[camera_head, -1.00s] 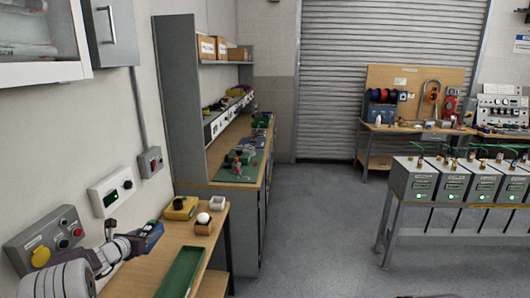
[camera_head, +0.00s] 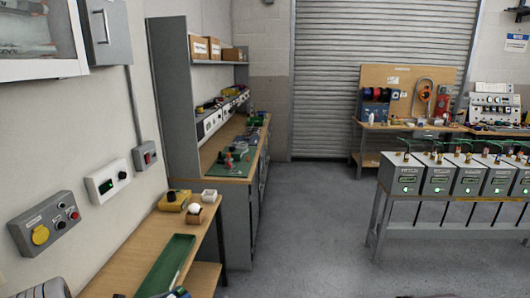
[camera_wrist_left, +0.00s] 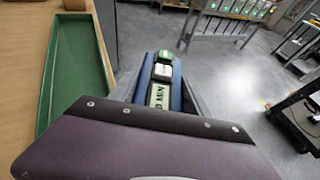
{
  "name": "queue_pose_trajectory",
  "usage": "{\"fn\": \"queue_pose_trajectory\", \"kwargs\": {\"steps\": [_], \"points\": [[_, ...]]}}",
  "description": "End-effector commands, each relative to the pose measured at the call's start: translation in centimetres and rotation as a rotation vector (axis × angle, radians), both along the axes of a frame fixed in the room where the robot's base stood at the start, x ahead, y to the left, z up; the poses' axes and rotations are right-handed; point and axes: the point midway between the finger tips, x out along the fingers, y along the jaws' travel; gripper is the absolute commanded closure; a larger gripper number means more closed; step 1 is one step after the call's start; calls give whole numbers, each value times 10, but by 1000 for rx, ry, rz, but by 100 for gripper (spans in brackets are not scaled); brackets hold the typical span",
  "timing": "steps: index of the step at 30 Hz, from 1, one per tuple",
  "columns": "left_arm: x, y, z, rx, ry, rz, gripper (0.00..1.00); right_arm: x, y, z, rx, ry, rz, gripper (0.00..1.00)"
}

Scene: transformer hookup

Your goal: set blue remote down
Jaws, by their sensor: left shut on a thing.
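The blue remote (camera_wrist_left: 162,78) has a green button, a white button and a small display showing in the left wrist view. My left gripper (camera_wrist_left: 160,92) is shut on it, with grey fingers along its sides. In that view the remote appears to the right of the green tray (camera_wrist_left: 98,72), with grey floor behind it. In the head view only a small dark blue part, probably the remote (camera_head: 179,293), shows at the bottom edge, near the tray's (camera_head: 176,252) front end. My right gripper is in neither view.
The wooden table (camera_head: 128,266) has bare wood left of the tray. A yellow box (camera_head: 173,201), a brown holder with a white ball (camera_head: 194,214) and a small white box (camera_head: 209,196) stand at its far end. A control panel (camera_head: 47,223) is on the wall.

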Motion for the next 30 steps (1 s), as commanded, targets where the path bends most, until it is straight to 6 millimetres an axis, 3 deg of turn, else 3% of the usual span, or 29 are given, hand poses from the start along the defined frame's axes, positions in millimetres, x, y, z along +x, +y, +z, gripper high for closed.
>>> {"fn": "queue_pose_trajectory", "kwargs": {"steps": [2,6,10,14,30], "points": [[-38,-31,-17,-8,4,-103,92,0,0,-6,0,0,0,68],[-93,-80,-21,-3,1,-254,92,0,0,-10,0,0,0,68],[-121,-107,-15,0,-1,-322,92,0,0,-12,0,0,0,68],[-131,-116,-11,4,-1,-344,92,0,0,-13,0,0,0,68],[-132,-117,-9,4,-1,-324,92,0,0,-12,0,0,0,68]]}}
